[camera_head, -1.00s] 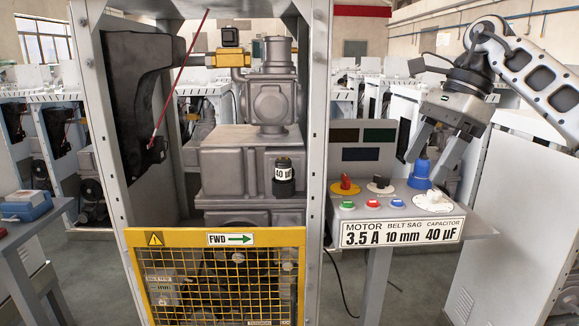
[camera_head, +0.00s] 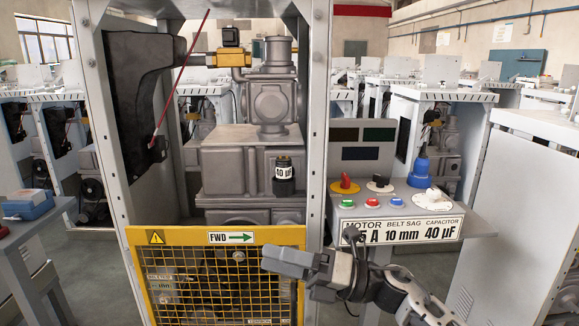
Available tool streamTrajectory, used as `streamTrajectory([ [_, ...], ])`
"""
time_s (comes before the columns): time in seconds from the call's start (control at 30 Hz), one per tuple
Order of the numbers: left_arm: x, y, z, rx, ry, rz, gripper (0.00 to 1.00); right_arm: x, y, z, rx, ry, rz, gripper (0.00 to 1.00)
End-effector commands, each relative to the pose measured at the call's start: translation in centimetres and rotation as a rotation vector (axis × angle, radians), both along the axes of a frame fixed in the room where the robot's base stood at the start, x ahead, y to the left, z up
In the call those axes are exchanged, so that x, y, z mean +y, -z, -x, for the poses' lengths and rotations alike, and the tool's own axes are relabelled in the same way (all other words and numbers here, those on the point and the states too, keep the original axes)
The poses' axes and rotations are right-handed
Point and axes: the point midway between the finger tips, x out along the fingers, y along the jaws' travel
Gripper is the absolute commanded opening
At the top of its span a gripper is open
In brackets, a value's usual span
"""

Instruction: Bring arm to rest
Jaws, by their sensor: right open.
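My right gripper (camera_head: 272,262) is at the lower middle, in front of the yellow mesh guard (camera_head: 152,276), with its fingers pointing left. It is open and I see nothing held in it. My right arm (camera_head: 405,297) comes in from the bottom right, below the control panel. A blue conical object with a dark top (camera_head: 419,172) stands upright on the panel, apart from the gripper. My left gripper is not in view.
The control panel (camera_head: 352,208) carries knobs and buttons. A side table (camera_head: 42,222) stands at left, a white cabinet (camera_head: 530,190) at right.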

Motion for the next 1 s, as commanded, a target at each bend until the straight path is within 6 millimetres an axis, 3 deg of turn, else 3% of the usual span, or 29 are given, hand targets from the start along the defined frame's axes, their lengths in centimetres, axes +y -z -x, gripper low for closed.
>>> streamTrajectory([
  [0.17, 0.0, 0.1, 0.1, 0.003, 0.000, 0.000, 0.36, -2.5, 4.7, 1.0, 0.576, 0.234, -0.373, 0.73],
  [0.33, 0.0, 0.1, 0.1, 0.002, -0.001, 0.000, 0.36, -7.6, 12.5, 3.3, 1.152, 0.476, -0.691, 0.73],
  [0.5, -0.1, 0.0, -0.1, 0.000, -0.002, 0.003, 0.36, -12.5, 21.5, 9.8, 1.696, 0.728, -0.970, 0.73],
  [0.6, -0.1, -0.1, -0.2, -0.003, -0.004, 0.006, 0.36, -14.4, 25.1, 14.0, 1.926, 0.848, -1.086, 0.73],
  [0.7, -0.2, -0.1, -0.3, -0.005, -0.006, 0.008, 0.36, -15.4, 27.3, 17.5, 2.082, 0.937, -1.163, 0.73],
  [0.8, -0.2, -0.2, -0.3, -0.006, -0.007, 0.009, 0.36, -15.9, 28.4, 19.5, 2.167, 0.988, -1.205, 0.73],
  [1.0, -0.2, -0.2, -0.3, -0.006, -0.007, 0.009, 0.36, -16.1, 28.8, 20.3, 2.202, 1.009, -1.222, 0.73],
])
